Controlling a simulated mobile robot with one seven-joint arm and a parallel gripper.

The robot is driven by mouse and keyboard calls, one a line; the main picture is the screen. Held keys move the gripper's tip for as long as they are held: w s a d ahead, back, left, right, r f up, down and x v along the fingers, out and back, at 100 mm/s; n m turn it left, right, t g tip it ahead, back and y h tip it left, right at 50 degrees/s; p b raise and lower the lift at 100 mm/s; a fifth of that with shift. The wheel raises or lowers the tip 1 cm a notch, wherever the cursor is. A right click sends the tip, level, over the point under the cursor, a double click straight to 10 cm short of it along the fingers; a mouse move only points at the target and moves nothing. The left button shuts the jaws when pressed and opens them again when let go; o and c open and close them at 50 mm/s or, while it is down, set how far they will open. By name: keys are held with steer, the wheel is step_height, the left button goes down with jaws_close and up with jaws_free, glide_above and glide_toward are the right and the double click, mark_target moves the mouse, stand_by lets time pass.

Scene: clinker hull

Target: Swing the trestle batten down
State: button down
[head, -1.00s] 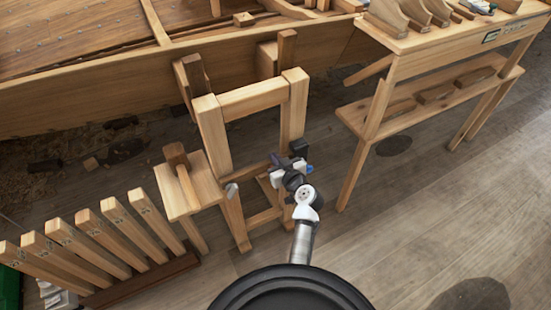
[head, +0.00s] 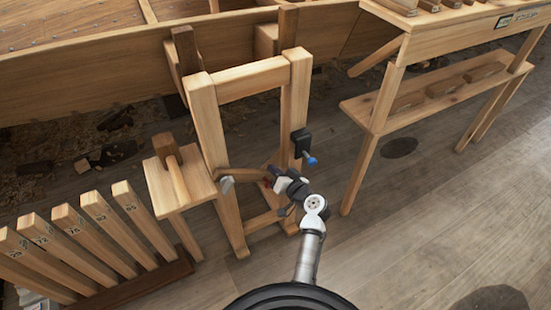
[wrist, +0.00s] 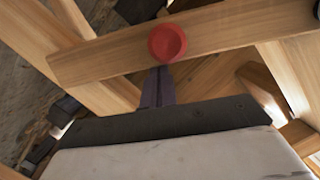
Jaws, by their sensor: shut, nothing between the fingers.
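The trestle (head: 207,122) stands by the hull, two uprights with a rail across the top. The batten (head: 240,173) lies across the uprights low down, roughly level in the head view. One end is by a grey bracket (head: 227,184) on the left upright; my gripper partly hides the other. In the wrist view the batten (wrist: 235,32) crosses the top and carries a round red knob (wrist: 167,43). My gripper (head: 269,181) is shut and empty. In the wrist view its fingertips (wrist: 158,70) are just below the knob; I cannot tell whether they touch it.
A small stand with a mallet (head: 168,150) is at left, with a rack of numbered boards (head: 75,235). A workbench (head: 400,60) stands at right.

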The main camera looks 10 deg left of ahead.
mark_target(270, 177)
steer(key=shift+s+a+f+m+y+b, duration=0.2)
steer(key=shift+f+m+b, duration=0.15)
steer(key=shift+f, duration=0.2)
steer(key=shift+s+a+f+m+y+b, duration=0.1)
steer(key=shift+a+f+m+b, duration=0.15)
steer(key=shift+f+b, duration=0.25)
steer(key=shift+s+a+f+m+y+b, duration=0.15)
steer(key=shift+f+m+b, duration=0.15)
steer(key=shift+f, duration=0.3)
steer(key=shift+r, duration=0.15)
